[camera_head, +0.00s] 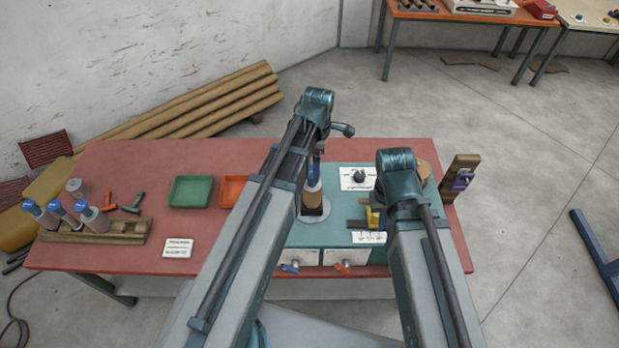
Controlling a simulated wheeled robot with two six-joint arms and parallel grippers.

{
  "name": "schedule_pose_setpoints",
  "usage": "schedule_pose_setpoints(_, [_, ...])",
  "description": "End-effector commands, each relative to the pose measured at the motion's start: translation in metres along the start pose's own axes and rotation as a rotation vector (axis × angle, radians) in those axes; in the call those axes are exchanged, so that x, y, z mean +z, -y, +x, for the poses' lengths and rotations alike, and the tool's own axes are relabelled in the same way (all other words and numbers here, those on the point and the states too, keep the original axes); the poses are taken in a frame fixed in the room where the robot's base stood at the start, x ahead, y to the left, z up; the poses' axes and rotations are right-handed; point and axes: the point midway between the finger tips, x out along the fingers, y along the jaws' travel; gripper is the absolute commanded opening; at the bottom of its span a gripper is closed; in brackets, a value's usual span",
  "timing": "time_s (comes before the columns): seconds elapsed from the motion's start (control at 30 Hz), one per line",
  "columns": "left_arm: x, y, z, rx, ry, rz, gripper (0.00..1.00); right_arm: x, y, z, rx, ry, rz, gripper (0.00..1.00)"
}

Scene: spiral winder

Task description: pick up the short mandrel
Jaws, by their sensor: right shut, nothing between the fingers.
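Several pinkish-grey cylinders with blue ends, which look like mandrels (92,217), lean in a wooden rack (120,232) at the left of the red table. I cannot tell which is the short one. A brown cylinder (312,197) with a blue upper part stands on the round plate of the teal winder, partly behind my left arm. My right arm's end (397,177) is above the winder's right part; its gripper is shut and empty, its fingers largely hidden.
A green tray (190,191) and an orange tray (233,190) sit on the red table (140,270). A red and a green tool lie near the rack. A white label card (178,248) is in front. A wooden upright (460,172) stands at the right edge.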

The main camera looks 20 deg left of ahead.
Motion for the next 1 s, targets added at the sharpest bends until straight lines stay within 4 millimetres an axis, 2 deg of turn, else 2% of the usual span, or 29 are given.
schedule_pose_setpoints(0.2, [-0.002,-0.003,-0.007,0.001,0.002,-0.040,1.00,0.001,-0.001,-0.006,0.000,0.000,0.001,0.00])
schedule_pose_setpoints(0.47, [-0.002,-0.003,0.000,0.001,0.002,-0.040,1.00,0.000,0.000,0.000,0.000,0.000,-0.001,0.00])
schedule_pose_setpoints(0.67, [-0.002,-0.003,0.022,0.001,0.002,-0.040,1.00,-0.001,0.002,0.022,0.001,-0.001,-0.013,0.00])
schedule_pose_setpoints(1.0, [-0.002,-0.003,0.071,0.001,0.002,-0.039,1.00,-0.005,0.006,0.070,0.004,-0.003,-0.032,0.00])
